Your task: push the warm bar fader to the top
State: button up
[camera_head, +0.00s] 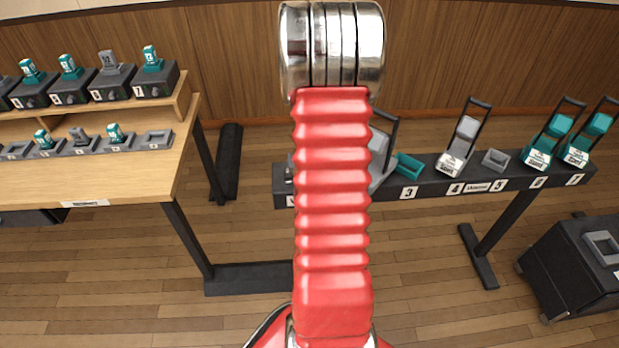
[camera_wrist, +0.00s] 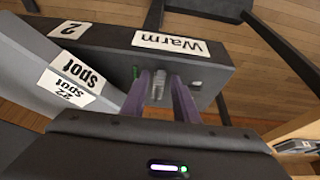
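The long dark bar (camera_head: 430,182) on a stand shows in the head view, its left end partly hidden by my red arm. Two purple fingers of my gripper (camera_wrist: 168,98) reach to this face, below the label. A small pale piece (camera_wrist: 158,84), perhaps the fader's knob, shows between the fingers. The fingers stand apart, but whether they press on it is unclear. The fader's slot and height are not clear. My gripper is hidden behind my arm in the head view.
A grey piece labelled "Spot" (camera_wrist: 75,78) stands close left of my gripper. Several teal and grey units sit along the bar. A wooden table (camera_head: 90,178) with several units stands left, and a dark case (camera_head: 575,265) at the right.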

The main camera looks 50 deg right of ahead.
grip_shut()
dwell(0.3)
